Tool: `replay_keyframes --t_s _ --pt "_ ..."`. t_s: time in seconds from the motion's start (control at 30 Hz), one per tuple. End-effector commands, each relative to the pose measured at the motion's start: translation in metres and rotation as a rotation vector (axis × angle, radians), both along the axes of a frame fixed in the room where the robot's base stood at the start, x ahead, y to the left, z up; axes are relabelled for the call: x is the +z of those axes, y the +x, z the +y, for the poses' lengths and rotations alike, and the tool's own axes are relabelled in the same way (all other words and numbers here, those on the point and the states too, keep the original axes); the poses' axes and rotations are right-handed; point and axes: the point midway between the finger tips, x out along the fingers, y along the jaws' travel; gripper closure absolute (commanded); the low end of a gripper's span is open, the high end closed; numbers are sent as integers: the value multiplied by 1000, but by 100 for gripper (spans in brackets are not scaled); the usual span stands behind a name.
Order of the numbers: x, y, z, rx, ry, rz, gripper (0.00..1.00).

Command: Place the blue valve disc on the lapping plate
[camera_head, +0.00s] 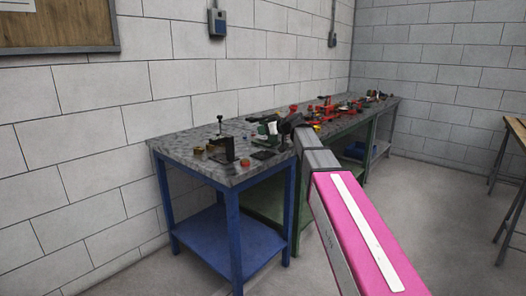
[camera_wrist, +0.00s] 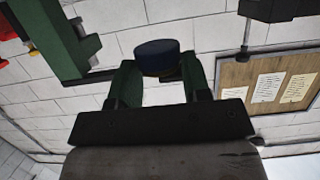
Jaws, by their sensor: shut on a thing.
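The blue valve disc (camera_wrist: 157,57) is dark blue and round. In the wrist view it sits between the green fingertips of my gripper (camera_wrist: 158,73), which is shut on it. The disc stands out beyond the fingertips, with the wall behind it. In the head view my arm reaches over the blue-legged workbench (camera_head: 180,146), with its dark end near the bench's back right part. The disc is too small to make out there. A dark flat square (camera_head: 263,154) lies near the bench's front edge; I cannot tell if it is the lapping plate.
A black upright fixture (camera_head: 223,143) stands on the bench, with small brass pieces (camera_head: 211,147) to its left and an orange-red piece (camera_head: 245,163) in front. Red parts (camera_head: 325,108) crowd the farther benches. A green body (camera_wrist: 50,38) stands upper left in the wrist view.

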Motion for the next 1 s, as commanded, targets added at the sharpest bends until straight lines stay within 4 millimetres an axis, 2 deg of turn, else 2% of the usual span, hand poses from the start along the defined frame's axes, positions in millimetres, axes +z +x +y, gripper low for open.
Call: replay_keyframes --t_s 0.2,0.47,0.63,0.73,1.0 --pt "-38 -1 -1 -2 0 2 91" --pt "-59 0 -1 -2 1 1 91" --pt "-81 0 -1 -3 0 1 91" --pt "-87 0 -1 -4 1 2 91" --pt "-88 0 -1 -3 1 1 91"
